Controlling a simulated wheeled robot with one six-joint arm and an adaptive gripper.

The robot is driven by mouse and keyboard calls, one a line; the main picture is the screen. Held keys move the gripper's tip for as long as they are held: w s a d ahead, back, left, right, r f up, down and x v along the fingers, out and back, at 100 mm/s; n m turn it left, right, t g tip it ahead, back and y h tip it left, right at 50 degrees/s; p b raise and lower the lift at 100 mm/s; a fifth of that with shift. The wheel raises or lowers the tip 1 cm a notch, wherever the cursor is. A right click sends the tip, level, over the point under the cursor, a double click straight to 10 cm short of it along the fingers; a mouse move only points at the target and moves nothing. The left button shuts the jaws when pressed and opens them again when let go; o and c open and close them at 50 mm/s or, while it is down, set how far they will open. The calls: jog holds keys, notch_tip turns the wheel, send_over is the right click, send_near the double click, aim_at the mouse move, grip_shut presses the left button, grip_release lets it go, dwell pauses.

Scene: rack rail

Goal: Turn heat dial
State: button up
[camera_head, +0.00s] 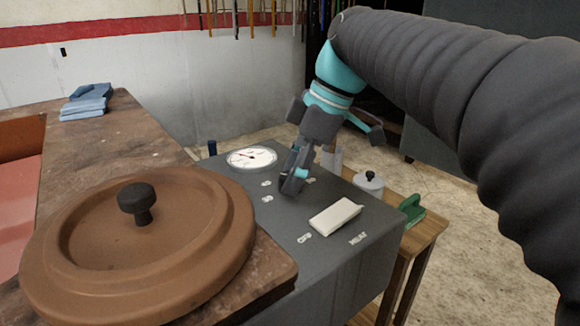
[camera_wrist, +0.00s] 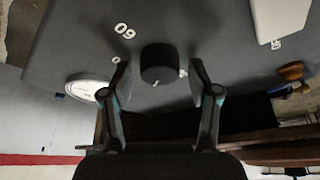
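The heat dial (camera_wrist: 160,63) is a short black round knob on the dark grey panel (camera_head: 352,262). In the wrist view it sits between my gripper's (camera_wrist: 160,76) two fingertips, with a visible gap on each side. The fingers are apart and do not appear to touch it. In the head view my gripper (camera_head: 295,178) points down over the panel and hides the dial. White number marks ring the dial; one by it reads 60 in the wrist view. I cannot tell the dial's setting.
A round white gauge (camera_head: 251,158) lies behind the dial, and a pale block (camera_head: 335,216) is in front. A brown lid (camera_head: 90,240) with a black knob is at the left. A small pot (camera_head: 368,184) and a green-handled item (camera_head: 411,209) stand at the right.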

jog(key=c, duration=0.8)
jog(key=shift+m, duration=0.4)
jog(key=m+t, duration=0.1)
jog(key=m, duration=0.1)
jog(key=m+t, duration=0.1)
jog(key=m, duration=0.1)
jog(key=shift+s+a+m+h+b, duration=0.1)
jog(key=shift+s+m+h+b, duration=0.05)
jog(key=shift+m+h+b, duration=0.2)
jog(key=m+t+h, duration=0.1)
jog(key=m, duration=0.4)
jog(key=shift+s+a, duration=0.1)
jog(key=m+h, duration=0.1)
jog(key=m, duration=0.2)
jog(key=m+t+h+p, duration=0.1)
jog(key=m+h, duration=0.1)
jog(key=m, duration=0.1)
jog(key=shift+a+m, duration=0.15)
jog(key=shift+m, duration=0.2)
jog(key=m+h, duration=0.1)
jog(key=m, duration=0.2)
jog(key=m+h+p, duration=0.1)
jog(key=m, duration=0.2)
jog(key=shift+m+g, duration=0.3)
jog(key=shift+g, duration=0.1)
jog(key=shift+h, duration=0.25)
